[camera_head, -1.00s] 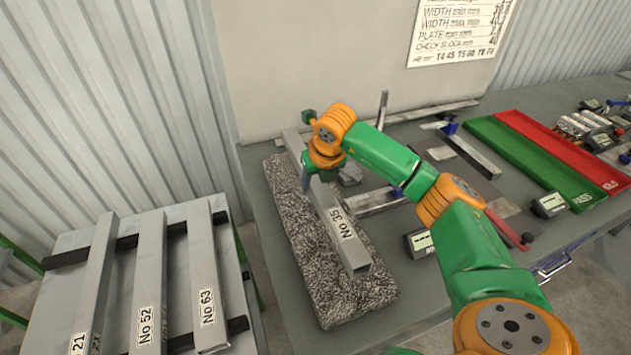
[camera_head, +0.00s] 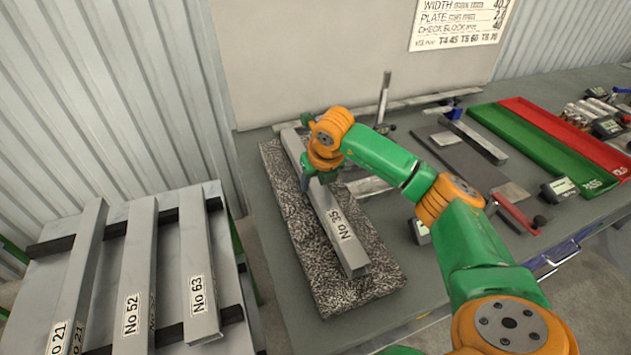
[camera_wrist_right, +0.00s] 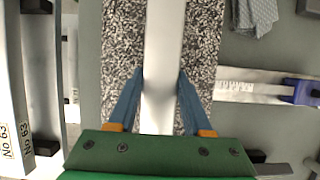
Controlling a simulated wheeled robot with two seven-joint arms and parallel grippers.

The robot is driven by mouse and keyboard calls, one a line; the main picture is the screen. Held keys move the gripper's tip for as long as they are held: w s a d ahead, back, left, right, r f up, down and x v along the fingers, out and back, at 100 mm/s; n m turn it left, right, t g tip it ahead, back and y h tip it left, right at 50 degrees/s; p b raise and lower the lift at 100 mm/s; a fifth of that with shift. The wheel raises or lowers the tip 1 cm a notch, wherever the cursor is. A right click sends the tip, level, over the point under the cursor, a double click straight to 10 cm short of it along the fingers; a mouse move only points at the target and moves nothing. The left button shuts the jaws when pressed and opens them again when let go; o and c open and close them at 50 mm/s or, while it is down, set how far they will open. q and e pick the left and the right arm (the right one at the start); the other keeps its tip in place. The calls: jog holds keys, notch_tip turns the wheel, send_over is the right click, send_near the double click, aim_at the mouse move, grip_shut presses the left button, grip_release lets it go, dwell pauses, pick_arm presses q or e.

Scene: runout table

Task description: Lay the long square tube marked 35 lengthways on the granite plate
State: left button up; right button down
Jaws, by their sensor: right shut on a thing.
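The long square tube marked No 35 (camera_head: 341,232) lies lengthways along the speckled granite plate (camera_head: 298,235) in the head view, its near end short of the plate's near edge. My right gripper (camera_head: 315,182) is shut on the tube near its middle. In the right wrist view the blue fingers (camera_wrist_right: 160,85) stand on either side of the tube (camera_wrist_right: 163,50), with granite showing on both sides. Whether the tube rests on the granite or hangs just above it is hard to tell. My left gripper is not in view.
A rack on the left holds tubes marked 21 (camera_head: 75,280), 52 (camera_head: 139,270) and 63 (camera_head: 197,265). A green tray (camera_head: 545,145) and a red tray (camera_head: 575,130) lie at the right. A height gauge (camera_head: 384,100) stands behind the plate. Several measuring tools lie right of the plate.

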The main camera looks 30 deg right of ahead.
jog(key=shift+f+b, duration=0.3)
jog(key=shift+f, duration=0.05)
jog(key=shift+c, duration=1.2)
grip_release()
jog(key=shift+r, duration=0.15)
jog(key=shift+s, duration=0.1)
jog(key=shift+r, duration=0.25)
jog(key=b+v, duration=0.1)
jog(key=v, duration=0.5)
jog(key=shift+s+a+r+b, duration=0.1)
jog(key=shift+s+r+b, duration=0.15)
jog(key=shift+r+b, duration=0.1)
jog(key=shift+f, duration=0.1)
